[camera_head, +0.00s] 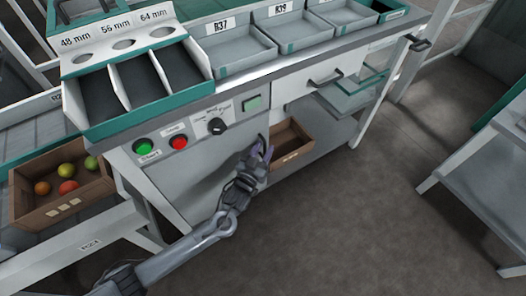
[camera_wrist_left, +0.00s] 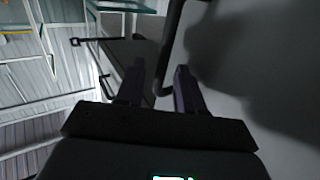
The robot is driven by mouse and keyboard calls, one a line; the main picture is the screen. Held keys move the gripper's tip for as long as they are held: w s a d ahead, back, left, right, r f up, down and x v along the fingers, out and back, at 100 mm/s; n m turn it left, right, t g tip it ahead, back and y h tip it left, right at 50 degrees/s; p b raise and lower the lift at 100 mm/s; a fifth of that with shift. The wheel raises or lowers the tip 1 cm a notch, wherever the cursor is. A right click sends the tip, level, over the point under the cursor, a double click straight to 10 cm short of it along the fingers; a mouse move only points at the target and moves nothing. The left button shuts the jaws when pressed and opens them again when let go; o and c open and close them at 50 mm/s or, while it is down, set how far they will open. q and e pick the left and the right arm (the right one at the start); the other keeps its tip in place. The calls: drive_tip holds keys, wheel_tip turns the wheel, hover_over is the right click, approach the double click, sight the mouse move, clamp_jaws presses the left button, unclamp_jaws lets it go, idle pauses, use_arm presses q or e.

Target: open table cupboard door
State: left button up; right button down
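The cupboard door (camera_head: 195,172) is a plain grey panel under the control panel of the sorting table; it looks shut. Its dark bar handle (camera_wrist_left: 168,42) shows in the left wrist view, standing off the grey door (camera_wrist_left: 235,60). My left gripper (camera_head: 264,152) is at the door's right edge and covers most of the handle in the head view. In the wrist view its two fingers (camera_wrist_left: 160,85) are apart, with the handle bar between them, closer to the right finger. I cannot tell whether they touch it. My right gripper is in neither view.
An open brown crate (camera_head: 290,158) stands on the lower shelf just right of the gripper. A drawer handle (camera_head: 325,78) sticks out above it. Green and red buttons (camera_head: 178,142) sit above the door. The floor (camera_head: 370,215) in front is clear.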

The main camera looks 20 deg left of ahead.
use_arm(q)
clamp_jaws()
idle(0.3)
